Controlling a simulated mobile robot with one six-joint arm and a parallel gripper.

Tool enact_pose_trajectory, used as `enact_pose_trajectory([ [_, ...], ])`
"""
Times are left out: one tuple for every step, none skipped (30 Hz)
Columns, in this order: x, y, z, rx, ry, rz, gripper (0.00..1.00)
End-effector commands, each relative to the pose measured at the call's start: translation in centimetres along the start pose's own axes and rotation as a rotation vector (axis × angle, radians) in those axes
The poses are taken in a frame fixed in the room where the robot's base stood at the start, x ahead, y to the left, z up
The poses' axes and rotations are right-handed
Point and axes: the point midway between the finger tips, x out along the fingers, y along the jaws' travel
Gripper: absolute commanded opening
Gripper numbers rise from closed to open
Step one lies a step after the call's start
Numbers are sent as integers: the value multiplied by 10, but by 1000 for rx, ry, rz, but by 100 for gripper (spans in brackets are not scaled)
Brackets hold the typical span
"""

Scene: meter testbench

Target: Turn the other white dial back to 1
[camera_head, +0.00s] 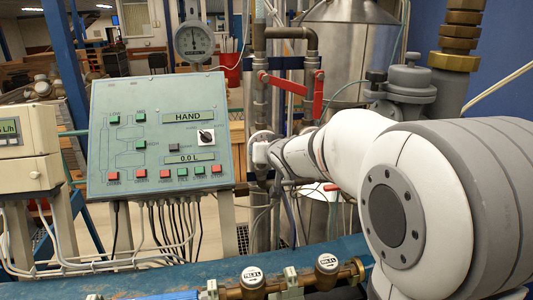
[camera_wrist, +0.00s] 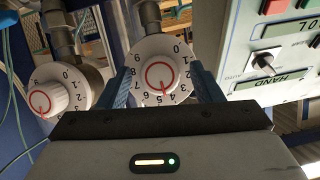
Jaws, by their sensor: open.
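In the wrist view a white dial (camera_wrist: 174,61) with black numbers and a red ring sits between the fingers of my gripper (camera_wrist: 161,78). Its red mark is at the bottom, near 4 and 5. One blue finger is on each side of the dial; I cannot tell whether either touches it. The jaws are open. A second white dial (camera_wrist: 61,97) with a red ring is to the left, outside the jaws and partly cut off by the gripper body.
A green control panel (camera_head: 150,100) with buttons, a rotary switch (camera_head: 205,137) and HAND and 0.0 L displays stands left of my arm. It also shows close on the right in the wrist view (camera_wrist: 240,48). Pipes with red levers (camera_head: 318,92) stand behind the arm; brass meters (camera_head: 252,277) are in front.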

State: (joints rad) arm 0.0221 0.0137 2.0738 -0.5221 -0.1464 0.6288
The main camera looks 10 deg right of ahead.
Motion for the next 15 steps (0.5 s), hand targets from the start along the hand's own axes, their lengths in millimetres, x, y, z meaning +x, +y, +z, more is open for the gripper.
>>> enact_pose_trajectory([
  [0, 0, 0, 0, 0, 0, 59],
  [0, 0, 0, 0, 0, 0, 59],
  [0, 0, 0, 0, 0, 0, 59],
  [0, 0, 0, 0, 0, 0, 59],
  [0, 0, 0, 0, 0, 1, 59],
  [0, 0, 0, 0, 0, 1, 59],
  [0, 0, 0, 0, 0, 1, 57],
  [0, 0, 0, 0, 0, 1, 54],
  [0, 0, 0, 0, 0, 1, 51],
  [0, 1, 0, 0, 0, 1, 49],
  [0, 1, 0, 0, 0, 1, 46],
  [0, 1, 0, 0, 0, 1, 43],
  [0, 1, 0, 0, 0, 1, 40],
  [0, 1, 0, 0, 0, 1, 38],
  [0, 1, 0, 0, 0, 1, 35],
])
